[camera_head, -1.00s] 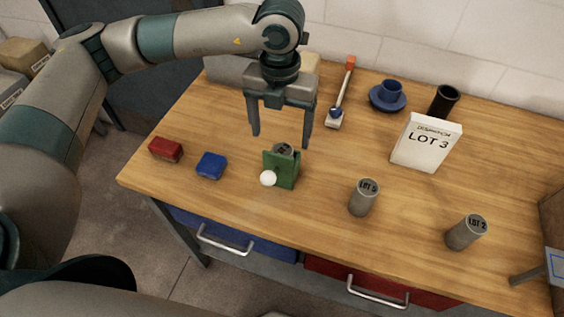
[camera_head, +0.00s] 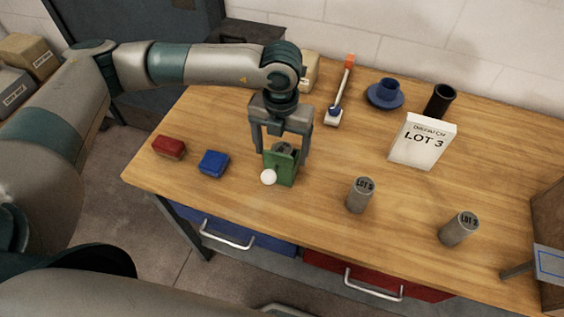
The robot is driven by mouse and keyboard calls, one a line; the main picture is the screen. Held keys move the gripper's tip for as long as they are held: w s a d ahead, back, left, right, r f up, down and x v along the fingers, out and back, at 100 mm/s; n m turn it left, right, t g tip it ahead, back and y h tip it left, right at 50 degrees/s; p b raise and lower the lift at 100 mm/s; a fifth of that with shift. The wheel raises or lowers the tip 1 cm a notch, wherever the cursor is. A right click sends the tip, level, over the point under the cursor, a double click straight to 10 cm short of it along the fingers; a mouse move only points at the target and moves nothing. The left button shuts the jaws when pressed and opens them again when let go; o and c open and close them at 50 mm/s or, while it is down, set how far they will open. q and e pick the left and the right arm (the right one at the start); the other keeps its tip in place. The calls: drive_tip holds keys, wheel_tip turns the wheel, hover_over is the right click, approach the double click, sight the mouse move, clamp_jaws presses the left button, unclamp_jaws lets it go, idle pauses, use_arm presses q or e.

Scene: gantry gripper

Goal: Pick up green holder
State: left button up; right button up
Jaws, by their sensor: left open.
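The green holder (camera_head: 285,170) stands on the wooden table near its front edge, left of the middle. A grey cylinder (camera_head: 283,148) shows at its top, partly hidden by the holder and my gripper. A white ball (camera_head: 268,177) sits at the holder's front left. My left gripper (camera_head: 281,158) points down with its jaws open. Its fingers show at the left and right of the holder's upper part; I cannot tell whether they touch it. My right gripper is not in view.
A red block (camera_head: 169,147) and a blue block (camera_head: 213,163) lie to the left. Two grey cylinders (camera_head: 361,194) (camera_head: 459,229) stand to the right.

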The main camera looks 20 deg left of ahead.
use_arm(q)
drive_tip(key=shift+s+d+f+p, duration=0.1)
drive_tip(key=shift+s+f+p, duration=0.05)
drive_tip(key=shift+f+p, duration=0.2)
wheel_tip(320, 180, down, 2)
drive_tip(key=shift+s+p, duration=0.1)
drive_tip(key=shift+p, duration=0.45)
drive_tip(key=shift+f, duration=0.7)
drive_tip(key=shift+c, duration=0.7)
drive_tip(key=shift+d, duration=0.1)
drive_tip(key=c, duration=1.1)
drive_tip(key=shift+r, duration=0.2)
drive_tip(key=shift+c, duration=0.2)
